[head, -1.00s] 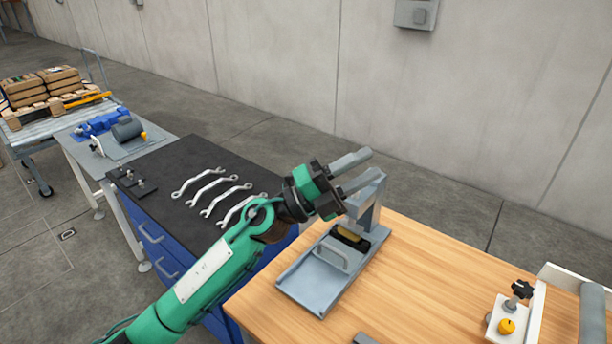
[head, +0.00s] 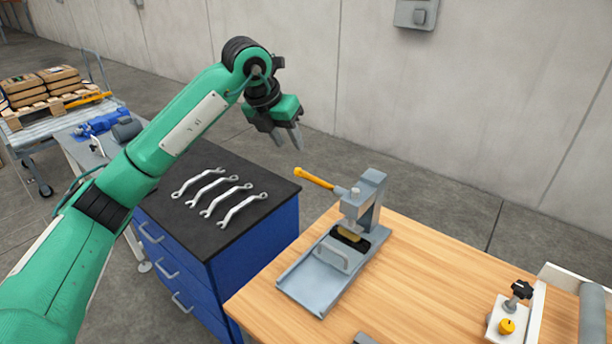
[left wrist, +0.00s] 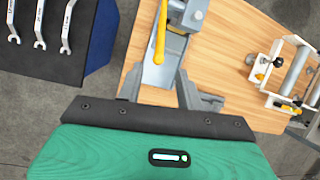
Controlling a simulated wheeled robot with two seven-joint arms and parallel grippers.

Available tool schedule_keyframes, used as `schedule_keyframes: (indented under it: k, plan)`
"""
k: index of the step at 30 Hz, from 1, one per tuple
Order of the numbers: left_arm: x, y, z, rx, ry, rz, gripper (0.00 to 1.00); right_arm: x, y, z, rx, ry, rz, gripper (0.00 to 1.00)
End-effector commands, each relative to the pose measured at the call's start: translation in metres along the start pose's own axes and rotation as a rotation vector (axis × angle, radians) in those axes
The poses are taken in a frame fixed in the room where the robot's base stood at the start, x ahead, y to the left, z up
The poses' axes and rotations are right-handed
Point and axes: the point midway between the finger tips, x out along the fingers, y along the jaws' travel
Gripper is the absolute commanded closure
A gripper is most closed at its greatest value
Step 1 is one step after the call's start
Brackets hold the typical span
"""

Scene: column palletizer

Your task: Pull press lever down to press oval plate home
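The grey arbor press (head: 372,192) stands on the wooden table. Its press lever (head: 315,178) has a yellow handle pointing to the left and slightly up; the lever also shows in the left wrist view (left wrist: 161,38). A brass-coloured plate (head: 349,234) sits in a black holder under the ram, partly covered; I cannot tell how deep it sits. My left gripper (head: 288,139) hangs above and left of the lever handle, apart from it. Its two fingers point down, parted, with nothing between them. My right gripper is not in view.
Several wrenches (head: 220,192) lie on the black-topped blue cabinet (head: 240,245) to the left. A fixture with a black knob (head: 521,290) stands at the right. The table between is clear.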

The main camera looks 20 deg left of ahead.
Motion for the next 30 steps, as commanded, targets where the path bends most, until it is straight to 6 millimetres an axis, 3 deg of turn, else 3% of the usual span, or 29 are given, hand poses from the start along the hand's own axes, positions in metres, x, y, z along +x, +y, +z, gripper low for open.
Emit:
schedule_keyframes:
  k: [5,19,24,30]
  plan:
    - [0.019,0.0,0.0,-0.001,0.006,0.002,0.63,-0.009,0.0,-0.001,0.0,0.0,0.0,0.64]
    - [0.113,-0.001,-0.001,0.0,0.006,-0.001,0.63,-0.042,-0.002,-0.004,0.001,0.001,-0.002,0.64]
    - [0.131,-0.001,-0.001,0.001,0.004,-0.001,0.63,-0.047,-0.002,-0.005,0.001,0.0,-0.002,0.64]
    - [0.137,0.0,-0.001,0.002,0.003,0.0,0.63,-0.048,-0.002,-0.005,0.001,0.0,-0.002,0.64]
